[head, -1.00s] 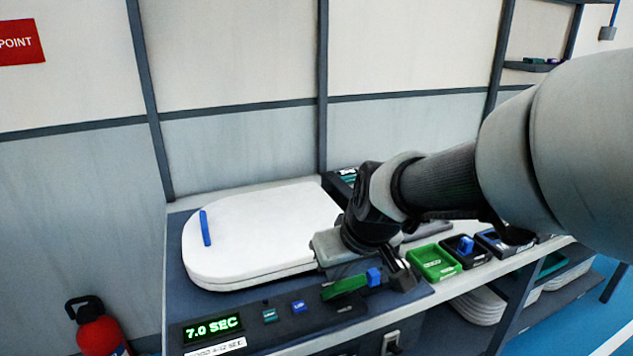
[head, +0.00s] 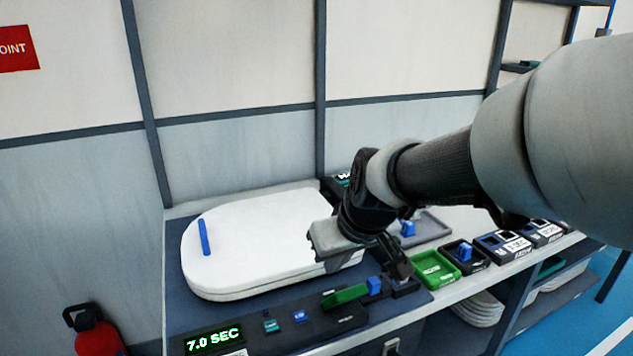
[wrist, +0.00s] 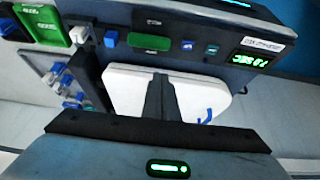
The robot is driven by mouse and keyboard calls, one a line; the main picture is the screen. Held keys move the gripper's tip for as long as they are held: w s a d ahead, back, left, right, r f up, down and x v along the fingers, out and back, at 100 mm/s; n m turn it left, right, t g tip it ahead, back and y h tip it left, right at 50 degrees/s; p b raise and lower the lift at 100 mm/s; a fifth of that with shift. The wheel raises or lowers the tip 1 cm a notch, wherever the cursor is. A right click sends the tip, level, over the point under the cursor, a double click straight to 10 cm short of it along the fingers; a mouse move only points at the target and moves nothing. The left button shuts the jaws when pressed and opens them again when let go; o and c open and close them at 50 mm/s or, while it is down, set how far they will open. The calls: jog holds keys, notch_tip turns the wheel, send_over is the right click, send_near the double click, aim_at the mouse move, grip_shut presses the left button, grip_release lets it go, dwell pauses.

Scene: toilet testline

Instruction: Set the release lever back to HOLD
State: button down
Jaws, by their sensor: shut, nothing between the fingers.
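On the front control panel (head: 270,340) lies a green bar (head: 345,295) with a blue knob (head: 374,285) at its right end; this looks like the release lever. Its HOLD marking cannot be read. In the wrist view, which is turned around, the green bar (wrist: 150,43) and blue knob (wrist: 111,38) show beyond my fingertips. My gripper (head: 402,268) is shut and empty, a little above and to the right of the blue knob, apparently apart from it. My fingers also show in the wrist view (wrist: 160,85), in front of the white toilet seat.
The white toilet seat (head: 250,235) with a blue strip (head: 203,237) lies behind the panel. A display (head: 213,341) reads 7.0 SEC; small teal (head: 270,326) and blue (head: 300,315) buttons sit beside it. A green tray (head: 435,270) and dark boxes stand to the right.

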jog(key=s+d+r+p, duration=0.1)
jog(key=s+d+r, duration=0.1)
jog(key=s+r, duration=0.3)
jog(key=shift+s+d, duration=0.25)
jog(key=shift+s, duration=0.45)
jog(key=s+d+r+m+h, duration=0.1)
jog(key=s+d+m+h, duration=0.1)
jog(key=s+d+m, duration=0.55)
notch_tip(320, 180, up, 20)
jog(key=s+n+p, duration=0.2)
jog(key=n+p, duration=0.1)
jog(key=p, duration=1.7)
jog(key=shift+s+d, duration=0.15)
jog(key=shift+s, duration=0.2)
